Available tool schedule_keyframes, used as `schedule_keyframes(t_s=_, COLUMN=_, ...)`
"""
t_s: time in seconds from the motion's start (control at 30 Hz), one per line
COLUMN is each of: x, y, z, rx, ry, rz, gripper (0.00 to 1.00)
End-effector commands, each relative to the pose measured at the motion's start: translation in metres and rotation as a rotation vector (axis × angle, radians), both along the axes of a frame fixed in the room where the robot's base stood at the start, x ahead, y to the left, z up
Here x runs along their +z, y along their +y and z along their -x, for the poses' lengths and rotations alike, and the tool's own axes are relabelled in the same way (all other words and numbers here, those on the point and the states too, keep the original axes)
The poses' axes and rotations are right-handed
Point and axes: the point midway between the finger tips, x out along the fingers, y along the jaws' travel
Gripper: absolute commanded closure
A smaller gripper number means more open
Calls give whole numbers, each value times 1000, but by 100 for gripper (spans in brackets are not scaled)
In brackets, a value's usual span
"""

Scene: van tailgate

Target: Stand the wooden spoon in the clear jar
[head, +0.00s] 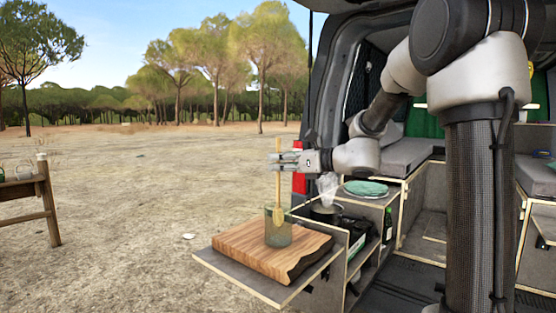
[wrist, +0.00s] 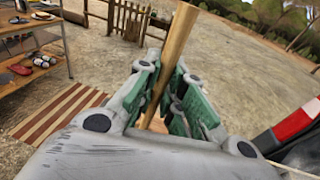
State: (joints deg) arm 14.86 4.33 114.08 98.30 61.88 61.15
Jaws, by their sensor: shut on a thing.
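The wooden spoon (head: 277,190) is upright, with its bowl end down. My gripper (head: 281,160) reaches in from the right and is shut on the upper handle. In the wrist view the handle (wrist: 178,40) passes between the green-padded fingers of my gripper (wrist: 168,92) and leans slightly across the picture. The clear jar (head: 279,239) stands upright on a wooden board, below my gripper. The spoon's bowl overlaps the upper part of the jar in the head view; I cannot tell for certain how deep it sits inside. The jar does not show in the wrist view.
The wooden board (head: 240,250) lies on a pull-out shelf (head: 215,262) at the van's tail. To the right are a pot (head: 326,213), a clear bag (head: 328,187), a green plate (head: 366,188) and a dark bottle (head: 388,224).

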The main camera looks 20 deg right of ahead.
Motion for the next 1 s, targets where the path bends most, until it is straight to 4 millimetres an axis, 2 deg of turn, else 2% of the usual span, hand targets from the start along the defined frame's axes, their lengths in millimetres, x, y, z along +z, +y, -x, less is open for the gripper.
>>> schedule_keyframes(t_s=0.17, x=0, y=0, z=0, rx=0, ry=0, rz=0, gripper=100)
schedule_keyframes(t_s=0.2, x=0, y=0, z=0, rx=0, ry=0, rz=0, gripper=88)
schedule_keyframes(t_s=0.33, x=0, y=0, z=0, rx=0, ry=0, rz=0, gripper=65)
schedule_keyframes(t_s=0.73, x=1, y=-5, z=4, rx=-2, ry=0, rz=0, gripper=65)
schedule_keyframes(t_s=0.87, x=4, y=-21, z=18, rx=-5, ry=-1, rz=1, gripper=65)
schedule_keyframes(t_s=1.0, x=7, y=-45, z=41, rx=-7, ry=-1, rz=1, gripper=65)
